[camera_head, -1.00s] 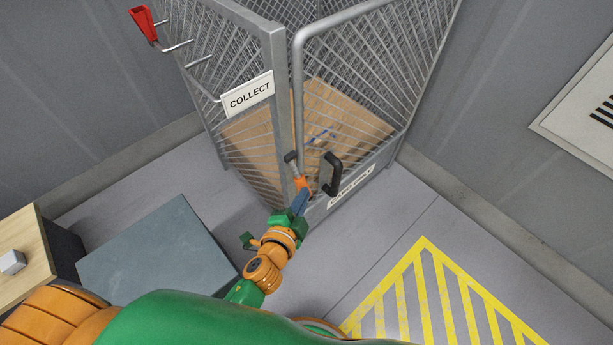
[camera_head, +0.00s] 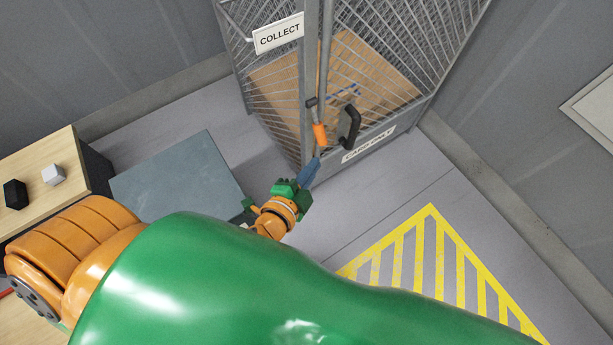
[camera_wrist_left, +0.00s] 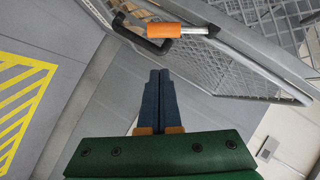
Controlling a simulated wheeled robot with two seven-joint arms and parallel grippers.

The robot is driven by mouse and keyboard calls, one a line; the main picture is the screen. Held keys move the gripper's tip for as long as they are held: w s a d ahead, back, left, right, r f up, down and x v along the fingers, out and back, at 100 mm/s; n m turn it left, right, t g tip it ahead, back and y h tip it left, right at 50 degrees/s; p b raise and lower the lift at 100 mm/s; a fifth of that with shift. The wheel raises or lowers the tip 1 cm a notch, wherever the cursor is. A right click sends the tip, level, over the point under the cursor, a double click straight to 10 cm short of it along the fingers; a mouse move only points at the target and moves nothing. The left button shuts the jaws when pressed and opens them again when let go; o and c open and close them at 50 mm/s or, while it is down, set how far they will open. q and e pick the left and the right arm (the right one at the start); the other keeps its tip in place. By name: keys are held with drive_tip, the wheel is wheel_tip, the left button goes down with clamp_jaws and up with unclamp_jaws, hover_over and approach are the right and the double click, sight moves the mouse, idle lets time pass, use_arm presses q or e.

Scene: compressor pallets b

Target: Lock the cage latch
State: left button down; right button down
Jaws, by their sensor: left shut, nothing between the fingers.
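The cage latch has an orange grip (camera_head: 319,134) on a short grey arm and hangs down near the cage door's edge, beside the corner post. In the left wrist view the orange grip (camera_wrist_left: 178,30) lies across, just beyond my fingertips. The cage door carries a black handle (camera_head: 349,127) right of the latch; it also shows in the wrist view (camera_wrist_left: 135,38). My left gripper (camera_head: 315,163) is shut and empty, its dark blue fingers just below the orange grip, seemingly apart from it. The wrist view shows both fingers (camera_wrist_left: 160,75) together. My right gripper is not in view.
The mesh cage bears a COLLECT sign (camera_head: 279,34) and has a brown floor panel (camera_head: 285,95). A grey-blue block (camera_head: 178,178) stands left of my gripper. A wooden-topped table (camera_head: 45,170) is at far left. Floor with yellow stripes (camera_head: 430,250) lies right.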

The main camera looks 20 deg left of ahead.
use_arm(q)
drive_tip(key=v, duration=0.3)
drive_tip(key=shift+s+d, duration=0.1)
drive_tip(key=shift+s, duration=0.25)
drive_tip(key=s+a+f+n+g, duration=0.2)
drive_tip(key=s+f+n+g, duration=0.3)
drive_tip(key=f, duration=0.8)
drive_tip(key=s+a+f+n+g, duration=0.1)
drive_tip(key=s+f+g, duration=0.2)
drive_tip(key=s+f, duration=0.65)
drive_tip(key=s+a+f+n+g+y, duration=0.2)
drive_tip(key=s+a+f+n+g, duration=0.2)
drive_tip(key=s+f, duration=0.3)
wheel_tip(320, 180, up, 15)
drive_tip(key=s+a+n+g+p, duration=0.1)
drive_tip(key=p, duration=1.5)
drive_tip(key=shift+s+a, duration=0.25)
drive_tip(key=shift+s, duration=0.1)
